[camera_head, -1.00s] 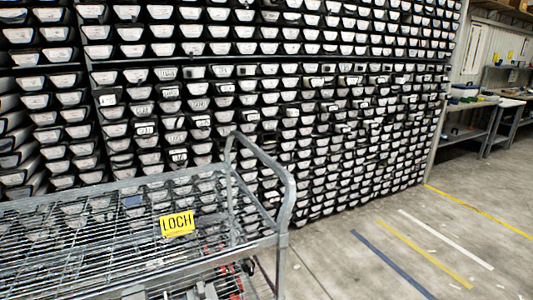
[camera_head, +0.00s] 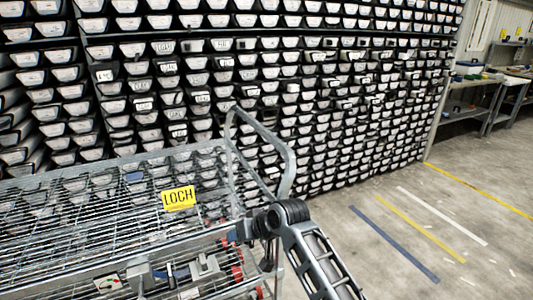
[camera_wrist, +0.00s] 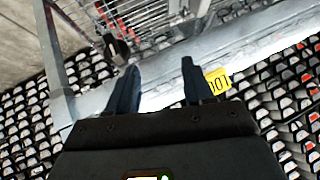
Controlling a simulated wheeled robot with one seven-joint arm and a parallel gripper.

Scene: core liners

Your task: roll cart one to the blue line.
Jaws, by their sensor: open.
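The blue line (camera_head: 395,244) lies on the floor to the right, apart from the cart. My gripper (camera_head: 238,232) is low by the cart's right end, partly hidden by my arm. In the wrist view my gripper (camera_wrist: 158,80) has its fingers spread, with a pale cart rail (camera_wrist: 160,80) running across behind them. Contact with it cannot be told.
A yellow line (camera_head: 420,228) and a white line (camera_head: 440,216) lie beyond the blue line, with open floor around them. A wall rack of core trays (camera_head: 340,110) stands behind the cart. Workbenches (camera_head: 470,105) stand at the far right. Several items lie on the cart's lower shelf.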

